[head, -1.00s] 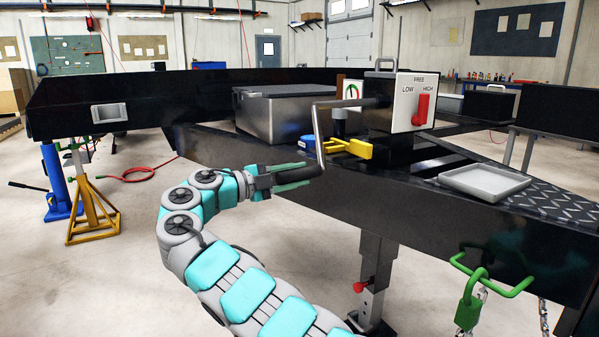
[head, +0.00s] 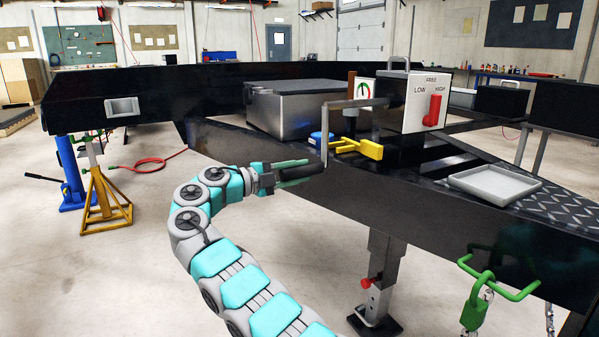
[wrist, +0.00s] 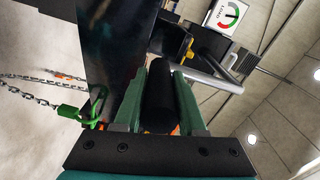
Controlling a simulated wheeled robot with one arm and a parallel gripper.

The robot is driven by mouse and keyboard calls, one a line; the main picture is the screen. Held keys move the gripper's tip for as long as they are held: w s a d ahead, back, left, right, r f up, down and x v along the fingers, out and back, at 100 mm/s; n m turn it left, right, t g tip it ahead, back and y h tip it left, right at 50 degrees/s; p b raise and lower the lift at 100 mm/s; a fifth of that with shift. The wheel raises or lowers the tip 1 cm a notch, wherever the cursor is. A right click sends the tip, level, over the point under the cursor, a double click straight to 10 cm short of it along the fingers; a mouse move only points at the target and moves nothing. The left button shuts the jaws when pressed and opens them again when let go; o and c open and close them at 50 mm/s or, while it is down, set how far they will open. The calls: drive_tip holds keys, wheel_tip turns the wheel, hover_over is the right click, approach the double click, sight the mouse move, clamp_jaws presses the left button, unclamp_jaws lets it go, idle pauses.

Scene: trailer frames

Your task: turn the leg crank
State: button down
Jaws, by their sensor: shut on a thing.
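The leg crank (head: 325,135) is a grey bent bar that comes out of the left side of the gear box (head: 407,103) and drops to a black handle (head: 300,171). My gripper (head: 285,172) is shut on the black handle, left of the box. In the wrist view the black handle (wrist: 159,95) lies between the two green fingers. The box front has a red lever (head: 433,110) under the words LOW, FREE and HIGH. The leg (head: 380,280) with a red pin hangs below the black frame.
A yellow-handled tool (head: 358,148) and a blue item (head: 318,138) lie on the frame near the crank. A grey tray (head: 494,184) sits to the right. A green lock (head: 474,310) hangs at front right. A yellow stand (head: 104,208) is at left.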

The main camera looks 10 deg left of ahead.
drive_tip(key=shift+r, duration=0.2)
drive_tip(key=c, duration=0.5)
unclamp_jaws()
drive_tip(key=shift+f, duration=0.1)
drive_tip(key=shift+s, duration=0.1)
drive_tip(key=p+v, duration=0.1)
drive_tip(key=v, duration=0.6)
drive_tip(key=shift+s+a, duration=0.2)
drive_tip(key=shift+a, duration=0.1)
